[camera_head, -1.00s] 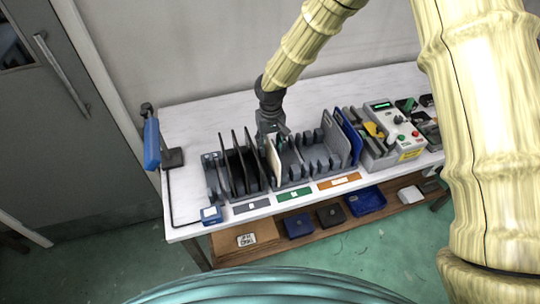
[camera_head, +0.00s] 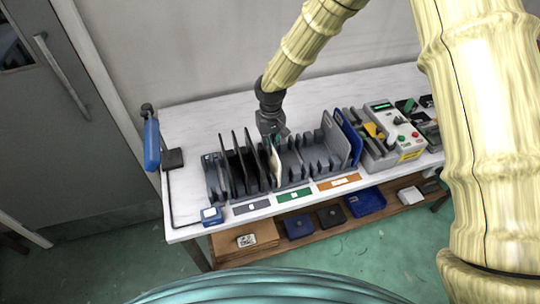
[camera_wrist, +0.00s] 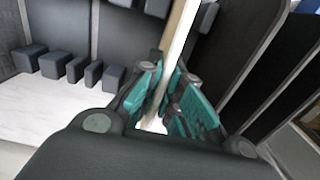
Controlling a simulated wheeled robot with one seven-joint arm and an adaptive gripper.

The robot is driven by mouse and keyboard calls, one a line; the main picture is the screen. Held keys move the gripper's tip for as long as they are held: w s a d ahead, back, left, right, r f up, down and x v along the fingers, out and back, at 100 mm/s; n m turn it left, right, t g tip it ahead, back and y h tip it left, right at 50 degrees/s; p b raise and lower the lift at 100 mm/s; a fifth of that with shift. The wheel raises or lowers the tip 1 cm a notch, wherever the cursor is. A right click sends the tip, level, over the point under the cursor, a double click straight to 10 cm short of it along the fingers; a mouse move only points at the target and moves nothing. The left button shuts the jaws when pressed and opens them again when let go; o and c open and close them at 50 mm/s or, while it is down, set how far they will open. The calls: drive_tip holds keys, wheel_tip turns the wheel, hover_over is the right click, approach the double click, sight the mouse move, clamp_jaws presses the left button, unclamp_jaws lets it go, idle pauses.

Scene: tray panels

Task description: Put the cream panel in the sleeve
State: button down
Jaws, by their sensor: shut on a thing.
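The cream panel (camera_head: 275,166) stands upright in the grey slotted rack (camera_head: 291,181), just right of several dark panels. In the wrist view the cream panel (camera_wrist: 180,38) shows edge-on between the teal finger pads. My gripper (camera_head: 273,138) is over the panel's far upper part in the head view. In the wrist view my gripper (camera_wrist: 172,100) is shut on the panel. The panel's lower edge is hidden among the rack's dividers. I cannot tell which part of the rack is the sleeve.
Dark panels (camera_head: 238,163) stand close on the left. A grey panel (camera_head: 334,140) and a blue panel (camera_head: 349,136) stand at the rack's right end. A device with buttons (camera_head: 391,130) is further right. The table behind the rack is clear.

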drive_tip(key=shift+r, duration=0.1)
wheel_tip(320, 180, up, 15)
drive_tip(key=p, duration=0.9)
idle(1.1)
